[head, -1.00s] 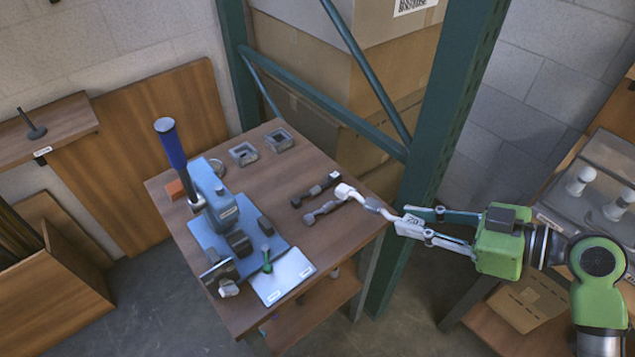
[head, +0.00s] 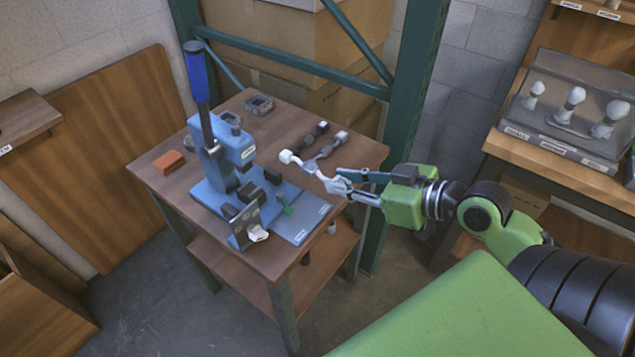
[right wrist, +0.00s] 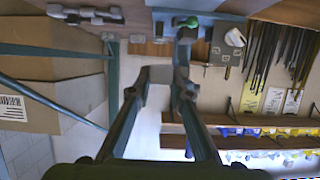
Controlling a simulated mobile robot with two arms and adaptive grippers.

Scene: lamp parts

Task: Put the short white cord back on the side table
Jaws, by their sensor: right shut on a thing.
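My right gripper (head: 343,187) is shut on the short white cord (head: 308,167), which sticks out to the left from the fingers with its round white end (head: 288,156) foremost. The cord is over the right part of the wooden side table (head: 167,188); I cannot tell whether it touches the top. In the right wrist view the gripper fingers (right wrist: 158,92) reach up the picture. My left gripper is out of view.
A blue press (head: 224,160) with a tall lever stands on the table's left part, with a grey plate (head: 300,222) in front. An orange block (head: 168,162) lies behind left. A green rack post (head: 413,90) rises close behind my right arm. A bulb stand (head: 570,110) is at right.

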